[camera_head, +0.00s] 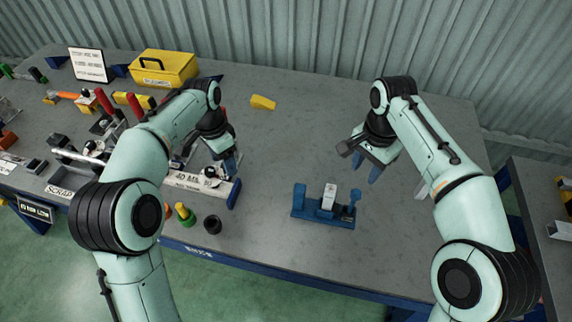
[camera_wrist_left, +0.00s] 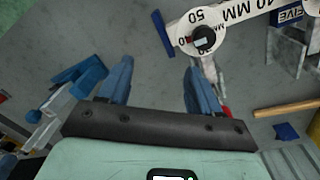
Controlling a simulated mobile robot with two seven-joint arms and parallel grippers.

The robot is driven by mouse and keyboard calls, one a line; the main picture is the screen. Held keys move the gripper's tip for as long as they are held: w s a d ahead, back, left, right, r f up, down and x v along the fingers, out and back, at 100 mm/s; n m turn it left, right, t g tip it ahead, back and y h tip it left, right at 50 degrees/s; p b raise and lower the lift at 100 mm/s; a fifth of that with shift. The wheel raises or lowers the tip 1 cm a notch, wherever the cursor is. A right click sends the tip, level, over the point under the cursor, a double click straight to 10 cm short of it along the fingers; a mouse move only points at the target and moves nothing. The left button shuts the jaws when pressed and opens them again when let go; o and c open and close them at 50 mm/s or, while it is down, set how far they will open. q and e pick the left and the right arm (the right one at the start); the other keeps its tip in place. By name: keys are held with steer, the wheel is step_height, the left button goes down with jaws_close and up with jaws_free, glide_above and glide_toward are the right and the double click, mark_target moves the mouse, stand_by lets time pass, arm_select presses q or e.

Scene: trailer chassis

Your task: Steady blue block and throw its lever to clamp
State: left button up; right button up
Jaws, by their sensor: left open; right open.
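The blue block (camera_head: 308,209) sits on the grey table near its front edge, in the middle of the head view. A pale upright piece (camera_head: 329,193) stands on it, and a blue knobbed post (camera_head: 351,203) rises at its right end; I cannot tell which is the lever. Blue parts that look like this block (camera_wrist_left: 78,80) show at the left of the left wrist view. My left gripper (camera_head: 226,165) is open and empty, left of the block; its fingers show in the wrist view (camera_wrist_left: 158,88). My right gripper (camera_head: 363,162) is open above the table, right of and behind the block.
A white bar marked 40 MM (camera_head: 190,179) lies by my left gripper. A yellow box (camera_head: 163,69), a yellow wedge (camera_head: 262,102) and red-handled clamps (camera_head: 105,101) lie farther back. The table's middle is clear.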

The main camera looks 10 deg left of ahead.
mark_target(298, 194)
arm_select(q)
steer(key=d+m, duration=0.3)
steer(key=d, duration=0.3)
steer(key=w+d+m, duration=0.1)
steer(key=d+m, duration=0.3)
steer(key=d, duration=0.3)
steer(key=d+r+m, duration=0.1)
steer(key=d+m, duration=0.2)
steer(key=d, duration=0.3)
steer(key=shift+w+d+r+m+y, duration=0.1)
steer(key=shift+w+d+m+y, duration=0.1)
steer(key=shift+d+m+y, duration=0.15)
steer(key=shift+d, duration=0.25)
step_height(298, 194, down, 13)
steer(key=shift+f, duration=0.15)
